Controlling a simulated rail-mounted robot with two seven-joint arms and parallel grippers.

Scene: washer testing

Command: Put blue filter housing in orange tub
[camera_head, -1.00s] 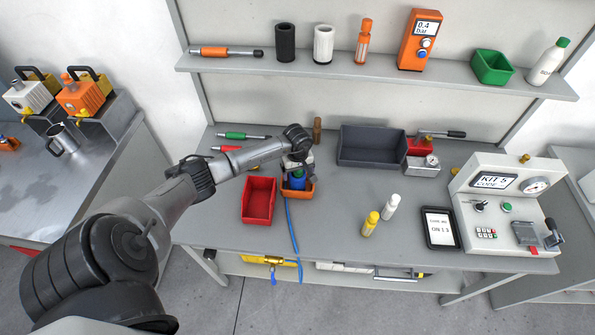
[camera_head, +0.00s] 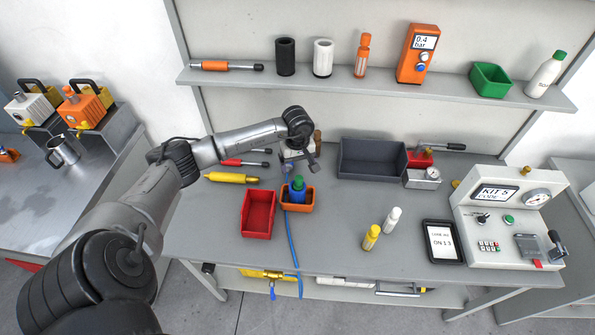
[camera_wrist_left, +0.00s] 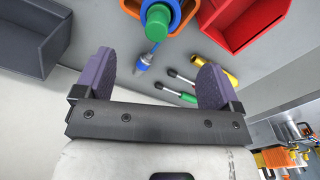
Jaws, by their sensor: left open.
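The blue filter housing (camera_head: 297,194), with a green top, stands in the orange tub (camera_head: 307,207) on the bench. In the left wrist view the housing (camera_wrist_left: 175,8) and its green part (camera_wrist_left: 160,22) show at the top edge, with bits of the orange tub (camera_wrist_left: 190,30) around them. My left gripper (camera_head: 299,163) is behind and above the tub, apart from the housing. In the left wrist view its two purple fingers (camera_wrist_left: 155,68) are spread wide with nothing between them. My right gripper is not in view.
A red tub (camera_head: 258,213) stands just left of the orange tub. A blue hose (camera_head: 292,240) runs past it over the front edge. A grey bin (camera_head: 372,160) is behind to the right.

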